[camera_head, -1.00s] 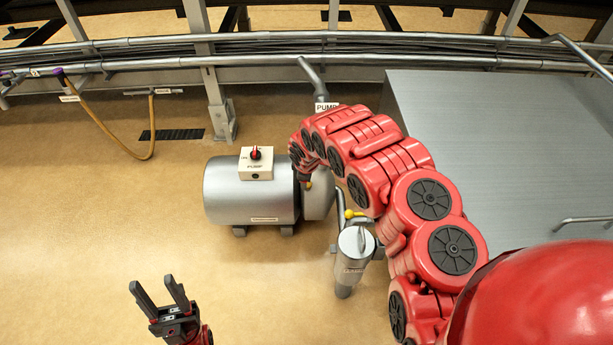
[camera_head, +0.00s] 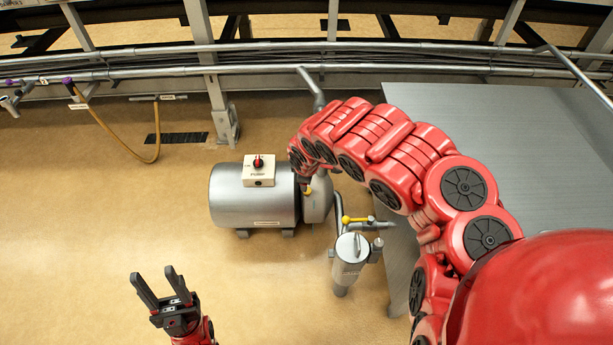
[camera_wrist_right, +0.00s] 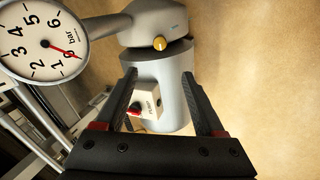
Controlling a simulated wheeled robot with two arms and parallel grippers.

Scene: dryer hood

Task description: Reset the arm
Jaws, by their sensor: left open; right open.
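My left gripper (camera_head: 164,289) is open and empty at the lower left of the head view, above the tan floor. My red right arm (camera_head: 440,180) arches from the lower right toward the grey pump. Its gripper is mostly hidden behind the arm there. In the right wrist view the right gripper (camera_wrist_right: 162,98) is open, with nothing held. The pump's grey body (camera_wrist_right: 172,75) and its white switch box (camera_wrist_right: 150,98) with a red knob show between and beyond its fingers. In the head view the pump (camera_head: 238,208) carries the box (camera_head: 259,170) on top.
A pressure gauge (camera_wrist_right: 42,42) is close by in the right wrist view. A metal canister (camera_head: 351,258) with a yellow-handled valve (camera_head: 356,219) stands right of the pump. A large grey metal box (camera_head: 540,150) fills the right. Pipes (camera_head: 300,66) run along the back.

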